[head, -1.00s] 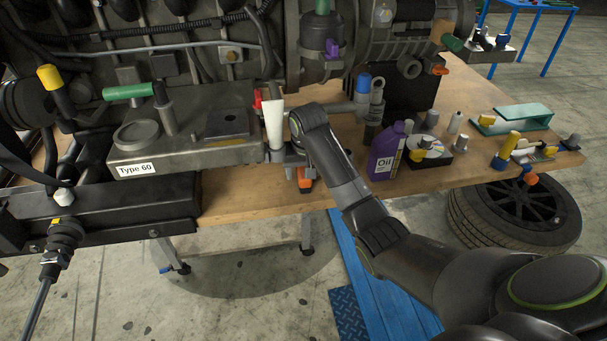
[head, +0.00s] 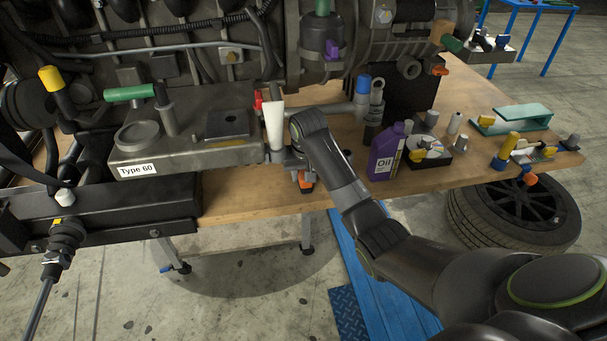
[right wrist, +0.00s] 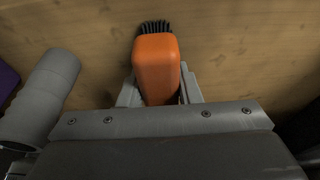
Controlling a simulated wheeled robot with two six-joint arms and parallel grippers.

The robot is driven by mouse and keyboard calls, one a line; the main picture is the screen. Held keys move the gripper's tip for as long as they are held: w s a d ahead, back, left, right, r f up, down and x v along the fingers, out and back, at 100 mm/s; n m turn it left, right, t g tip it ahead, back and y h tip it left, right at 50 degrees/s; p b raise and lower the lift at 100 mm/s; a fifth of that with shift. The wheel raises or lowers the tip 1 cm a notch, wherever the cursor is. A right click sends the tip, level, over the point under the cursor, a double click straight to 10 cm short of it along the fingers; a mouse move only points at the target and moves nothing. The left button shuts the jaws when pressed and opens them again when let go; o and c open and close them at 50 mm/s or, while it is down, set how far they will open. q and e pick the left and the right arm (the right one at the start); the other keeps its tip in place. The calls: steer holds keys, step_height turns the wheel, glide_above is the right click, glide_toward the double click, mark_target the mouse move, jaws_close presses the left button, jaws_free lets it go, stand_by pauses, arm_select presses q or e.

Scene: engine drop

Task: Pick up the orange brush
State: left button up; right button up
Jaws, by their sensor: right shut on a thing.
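The orange brush (right wrist: 157,66) with dark bristles shows in the right wrist view, between the two fingers of my right gripper (right wrist: 160,92). The gripper is shut on the brush's orange body, and the bristles point away from the wrist over the wooden surface. In the head view a small part of the orange brush (head: 306,180) shows beneath my right gripper (head: 296,165), at the front edge of the wooden workbench (head: 245,203). Most of the brush is hidden there by the gripper and wrist. I cannot tell whether the brush touches the bench. My left gripper is not in view.
A white tube (head: 274,125) stands just left of my right gripper. A purple oil bottle (head: 385,152) and a black box (head: 428,152) stand to the right. A large engine (head: 230,60) fills the back, and a grey block labelled Type 60 (head: 190,150) is at left.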

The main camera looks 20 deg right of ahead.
steer(key=shift+r, duration=0.1)
steer(key=shift+r+b, duration=0.35)
steer(key=shift+r, duration=0.35)
steer(key=s, duration=0.2)
steer(key=s+a, duration=0.1)
steer(key=s, duration=0.2)
steer(key=s+b, duration=0.1)
steer(key=s, duration=0.1)
steer(key=shift+s+a+f, duration=0.1)
steer(key=shift+s+a, duration=0.25)
steer(key=shift+a, duration=0.05)
steer(key=s+a+p, duration=0.2)
steer(key=s+p, duration=0.3)
steer(key=s, duration=0.4)
steer(key=shift+s+a, duration=0.2)
steer(key=shift+s, duration=0.2)
